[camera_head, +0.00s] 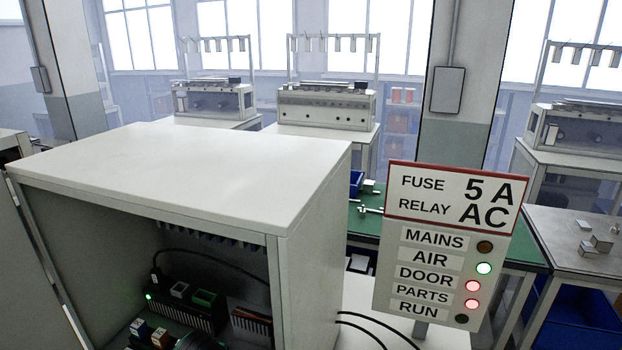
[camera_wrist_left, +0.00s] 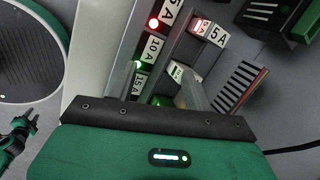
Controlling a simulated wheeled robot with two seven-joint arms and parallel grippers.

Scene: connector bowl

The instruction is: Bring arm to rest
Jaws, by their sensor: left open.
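My left gripper (camera_wrist_left: 145,98) shows in the left wrist view with its green housing and black crossbar at the bottom. It is open, and I see nothing held in it. Beyond it is a fuse rack (camera_wrist_left: 155,48) with 5A, 10A and 15A labels and small red and green lights. A block marked 5A (camera_wrist_left: 208,30) with a red glow sits right of the rack. A small white block (camera_wrist_left: 180,72) is below it, partly hidden.
An open-fronted white cabinet (camera_head: 180,165) fills the left of the head view, with electrical modules (camera_head: 190,305) inside. A sign (camera_head: 445,245) reads FUSE 5 A, RELAY AC; AIR is green, DOOR and PARTS red. A round dark dish (camera_wrist_left: 30,50) lies upper left in the wrist view.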

